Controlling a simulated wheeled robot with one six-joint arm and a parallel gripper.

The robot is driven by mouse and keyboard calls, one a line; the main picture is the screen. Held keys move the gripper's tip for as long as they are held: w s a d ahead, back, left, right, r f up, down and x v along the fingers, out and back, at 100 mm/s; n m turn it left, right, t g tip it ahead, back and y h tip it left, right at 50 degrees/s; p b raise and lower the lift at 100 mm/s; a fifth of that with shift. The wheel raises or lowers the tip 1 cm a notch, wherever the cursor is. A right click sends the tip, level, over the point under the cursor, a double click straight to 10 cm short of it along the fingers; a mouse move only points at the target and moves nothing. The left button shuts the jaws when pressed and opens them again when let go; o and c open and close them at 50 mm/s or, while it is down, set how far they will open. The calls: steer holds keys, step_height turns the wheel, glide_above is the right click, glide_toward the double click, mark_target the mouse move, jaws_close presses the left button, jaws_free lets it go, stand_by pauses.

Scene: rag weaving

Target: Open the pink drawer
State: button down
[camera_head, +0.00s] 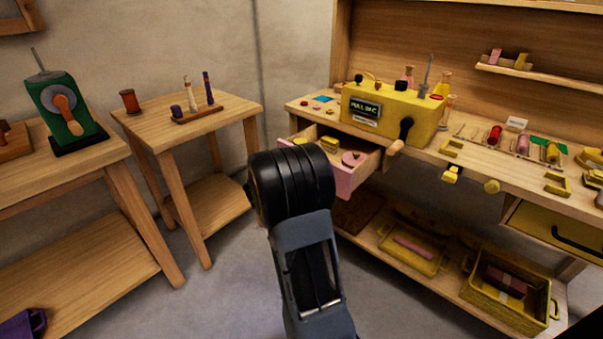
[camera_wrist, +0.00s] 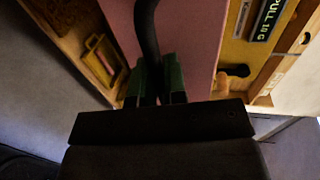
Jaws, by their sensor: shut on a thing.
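The pink drawer (camera_head: 351,180) is under the left end of the workbench and stands pulled out. Its inside shows, with a round pink thing (camera_head: 353,158) and a yellow thing (camera_head: 329,143) in it. In the wrist view its pink front (camera_wrist: 193,50) fills the upper middle, with a black curved handle (camera_wrist: 146,30). My gripper (camera_wrist: 160,82) has its green fingers shut on the handle.
A yellow machine (camera_head: 388,107) stands on the workbench (camera_head: 480,165) above the drawer. A yellow drawer (camera_head: 556,237) is at the right. Yellow bins (camera_head: 512,310) sit on the lower shelf. A small table (camera_head: 233,108) stands to the left. Grey floor is free between the furniture.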

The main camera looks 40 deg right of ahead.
steer(key=shift+w, duration=0.1)
steer(key=c, duration=1.2)
jaws_free()
steer(key=shift+a, duration=0.15)
steer(key=p+v, duration=0.3)
steer(key=v, duration=1)
steer(key=shift+a, duration=0.3)
steer(key=shift+r, duration=0.2)
